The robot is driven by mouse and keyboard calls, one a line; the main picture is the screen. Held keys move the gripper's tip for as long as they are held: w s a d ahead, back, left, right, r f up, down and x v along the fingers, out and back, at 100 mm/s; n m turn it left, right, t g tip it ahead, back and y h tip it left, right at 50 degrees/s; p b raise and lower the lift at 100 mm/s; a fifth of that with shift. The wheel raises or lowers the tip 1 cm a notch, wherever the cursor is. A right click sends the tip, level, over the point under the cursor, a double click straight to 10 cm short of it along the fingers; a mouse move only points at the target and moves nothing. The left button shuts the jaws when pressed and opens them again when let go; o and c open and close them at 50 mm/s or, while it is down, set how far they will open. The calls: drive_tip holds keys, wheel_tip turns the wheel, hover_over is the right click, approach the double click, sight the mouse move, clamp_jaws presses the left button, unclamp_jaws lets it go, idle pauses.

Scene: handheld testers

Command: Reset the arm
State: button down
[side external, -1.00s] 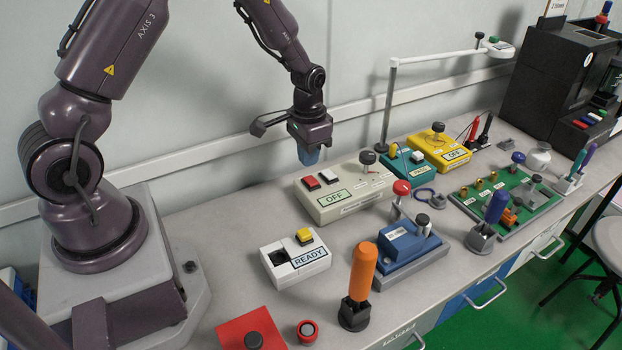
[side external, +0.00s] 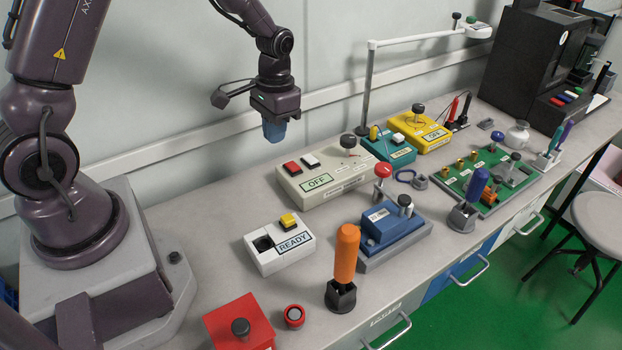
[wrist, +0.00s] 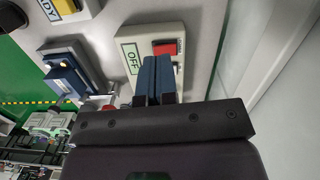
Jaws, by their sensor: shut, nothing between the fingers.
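My gripper (side external: 274,131) hangs in the air at the back of the bench, near the wall and behind the left end of the cream tester box. Its blue fingers are together and empty; they also show in the wrist view (wrist: 158,78). The cream tester box (side external: 335,178) has a label reading OFF, a red button and a white button. In the wrist view this box (wrist: 140,45) shows beyond the fingers, partly hidden by them. The fingers look apart from the box.
A white READY box (side external: 279,247), an orange-handled tool (side external: 346,255) in its holder, a blue device (side external: 393,228) and a red box (side external: 238,325) stand along the front. A lamp post (side external: 368,95), teal box (side external: 388,148) and yellow box (side external: 418,137) stand right of my gripper.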

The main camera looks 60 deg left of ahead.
drive_tip(key=s+d+r+t, duration=0.3)
drive_tip(key=s+r, duration=0.4)
drive_tip(key=r, duration=0.3)
drive_tip(key=s+d+r+m+t, duration=0.1)
drive_tip(key=s+d+r+t, duration=0.2)
drive_tip(key=s+d+r, duration=0.2)
drive_tip(key=s+r, duration=0.3)
drive_tip(key=r, duration=0.3)
drive_tip(key=shift+s+d+r+t, duration=0.2)
drive_tip(key=shift+d+t, duration=0.1)
drive_tip(key=shift+d, duration=0.1)
